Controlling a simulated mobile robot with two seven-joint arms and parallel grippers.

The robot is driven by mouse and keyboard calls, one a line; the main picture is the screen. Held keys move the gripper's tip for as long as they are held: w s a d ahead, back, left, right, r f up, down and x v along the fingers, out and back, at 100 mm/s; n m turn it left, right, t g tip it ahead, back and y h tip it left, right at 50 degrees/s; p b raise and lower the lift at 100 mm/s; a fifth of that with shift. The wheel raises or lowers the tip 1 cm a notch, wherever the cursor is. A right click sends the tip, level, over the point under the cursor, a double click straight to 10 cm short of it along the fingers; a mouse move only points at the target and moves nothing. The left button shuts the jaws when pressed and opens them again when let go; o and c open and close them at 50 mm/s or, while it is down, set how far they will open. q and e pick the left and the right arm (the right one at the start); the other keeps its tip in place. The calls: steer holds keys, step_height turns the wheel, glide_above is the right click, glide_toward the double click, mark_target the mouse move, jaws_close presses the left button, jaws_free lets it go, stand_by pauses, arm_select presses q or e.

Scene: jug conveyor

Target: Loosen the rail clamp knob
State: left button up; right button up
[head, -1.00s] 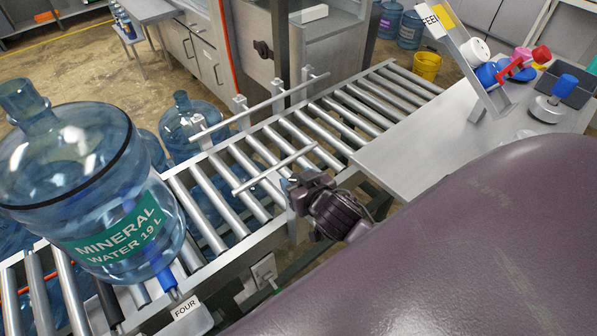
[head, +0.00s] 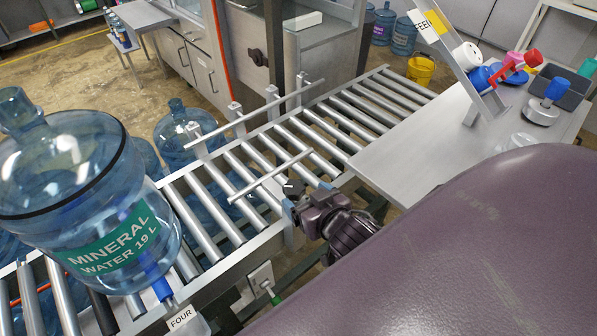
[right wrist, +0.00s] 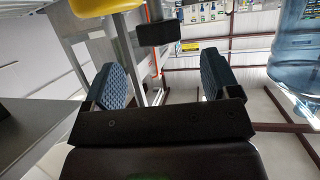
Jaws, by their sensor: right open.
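The rail clamp knob (head: 294,187) looks like a small dark knob at the near guide rail (head: 262,178), on the near side of the roller conveyor. My right gripper (head: 289,210) is just below and beside it in the head view, open and empty. In the right wrist view, the two blue ribbed finger pads (right wrist: 162,84) stand apart with nothing between them. A black block (right wrist: 158,33), probably the knob, shows beyond the fingertips, roughly centred between them. I cannot tell the exact gap. My left gripper is not in view.
A large blue water jug (head: 85,170) stands on the rollers at the left. A metal table (head: 400,150) lies right of the gripper, with a slanted sign post (head: 460,55) and coloured items. The far guide rail (head: 255,113) runs behind. The rollers between jug and table are bare.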

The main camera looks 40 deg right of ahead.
steer(key=shift+v, duration=2.25)
